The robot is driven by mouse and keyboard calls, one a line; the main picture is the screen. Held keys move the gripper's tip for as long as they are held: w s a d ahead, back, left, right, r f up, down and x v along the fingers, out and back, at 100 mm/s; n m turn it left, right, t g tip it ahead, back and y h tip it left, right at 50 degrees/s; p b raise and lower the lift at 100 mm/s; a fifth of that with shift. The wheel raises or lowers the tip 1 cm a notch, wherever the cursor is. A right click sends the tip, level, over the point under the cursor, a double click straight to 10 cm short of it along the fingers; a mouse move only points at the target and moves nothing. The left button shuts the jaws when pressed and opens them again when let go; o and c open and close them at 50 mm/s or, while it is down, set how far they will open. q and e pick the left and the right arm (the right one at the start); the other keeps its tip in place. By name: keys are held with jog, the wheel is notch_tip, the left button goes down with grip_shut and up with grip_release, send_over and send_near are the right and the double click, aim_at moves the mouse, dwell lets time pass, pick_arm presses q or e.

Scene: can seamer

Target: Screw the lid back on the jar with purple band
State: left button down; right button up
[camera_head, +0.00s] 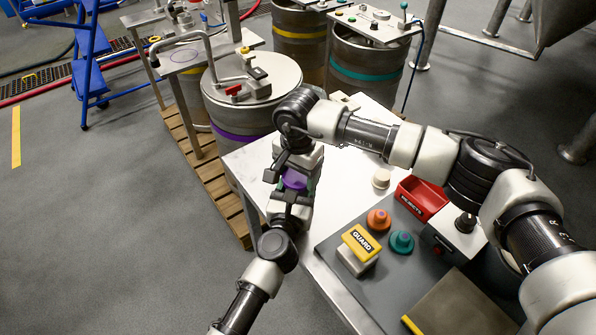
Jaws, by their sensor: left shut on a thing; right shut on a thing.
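A small purple part (294,180), which looks like the purple band of the jar, shows between my two grippers, above the left edge of the table. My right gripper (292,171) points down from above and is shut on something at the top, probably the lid. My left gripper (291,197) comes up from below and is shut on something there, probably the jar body. The fingers hide most of the jar and lid, so I cannot tell whether the lid is seated or how the threads meet.
On the table (255,160) are an orange piece (378,220), a teal piece (401,241), a cream piece (380,178), a red rejects bin (421,197), a yellow-topped guard block (360,247) and a black-knobbed control box (463,238). A purple-banded drum (240,105) stands behind.

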jog(key=m, duration=0.3)
jog(key=o, duration=1)
jog(key=shift+r, duration=2.25)
jog(key=shift+c, duration=0.3)
jog(key=shift+r+n, duration=1.75)
jog(key=shift+n, duration=0.05)
